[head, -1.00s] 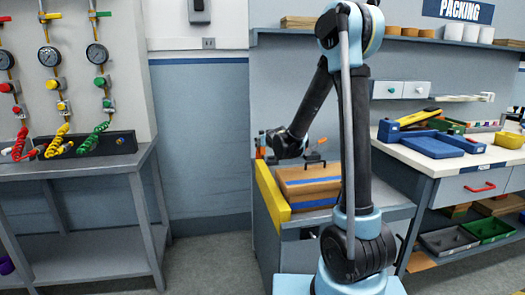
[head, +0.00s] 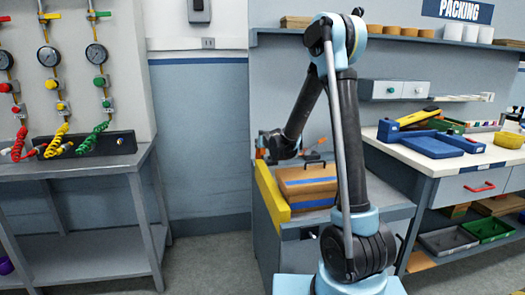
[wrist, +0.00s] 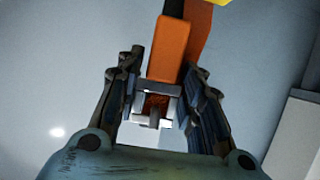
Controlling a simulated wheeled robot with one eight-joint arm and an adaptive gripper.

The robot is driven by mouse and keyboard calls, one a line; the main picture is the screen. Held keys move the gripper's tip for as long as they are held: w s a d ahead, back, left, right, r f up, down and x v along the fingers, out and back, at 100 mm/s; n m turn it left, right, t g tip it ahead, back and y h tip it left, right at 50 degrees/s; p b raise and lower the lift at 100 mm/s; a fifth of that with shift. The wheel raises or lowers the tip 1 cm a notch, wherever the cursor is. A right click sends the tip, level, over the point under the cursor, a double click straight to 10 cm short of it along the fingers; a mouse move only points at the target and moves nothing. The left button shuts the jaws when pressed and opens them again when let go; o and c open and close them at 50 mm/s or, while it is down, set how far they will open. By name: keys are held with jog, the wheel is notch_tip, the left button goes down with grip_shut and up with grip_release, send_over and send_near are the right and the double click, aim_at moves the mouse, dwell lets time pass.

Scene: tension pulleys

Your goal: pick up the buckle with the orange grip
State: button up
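The buckle's orange grip (wrist: 169,48) stands out in the upper middle of the wrist view, with pale metal parts (wrist: 155,105) below it. My gripper (wrist: 168,66) has its two dark fingers on either side of these. The fingers are apart, and a narrow gap shows beside the orange grip; contact with the metal parts cannot be made out. In the head view my gripper (head: 268,146) is small, at the left edge of the bench, with a spot of orange beside it.
A brown case (head: 308,183) with blue bands lies on the bench beside a yellow rail (head: 270,194). A grey table (head: 70,172) with gauges and coloured hoses above stands left. A packing counter (head: 465,164) with trays stands right. Floor between the benches is clear.

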dwell(0.3)
jog(key=shift+r, duration=0.55)
jog(key=s, duration=0.8)
jog(key=shift+s+r, duration=0.15)
jog(key=shift+r, duration=0.05)
notch_tip(320, 180, up, 14)
jog(key=shift+f, duration=0.25)
jog(key=shift+w, duration=0.2)
jog(key=w+d+f+m+h, duration=0.1)
jog(key=w+d+f, duration=0.4)
jog(key=d, duration=0.4)
jog(key=w+d+f+m+h, duration=0.1)
jog(key=w+d+f, duration=0.5)
jog(key=d, duration=0.3)
jog(key=w+d+f+m+h, duration=0.1)
jog(key=w+d+f, duration=0.4)
jog(key=w+d, duration=0.2)
jog(key=shift+d+f+t+h, duration=0.15)
jog(key=shift+d+t, duration=0.05)
jog(key=shift+d, duration=0.45)
jog(key=shift+d+f+t+h, duration=0.1)
jog(key=shift+d+t+h, duration=0.1)
jog(key=shift+d, duration=0.4)
jog(key=shift+a, duration=0.1)
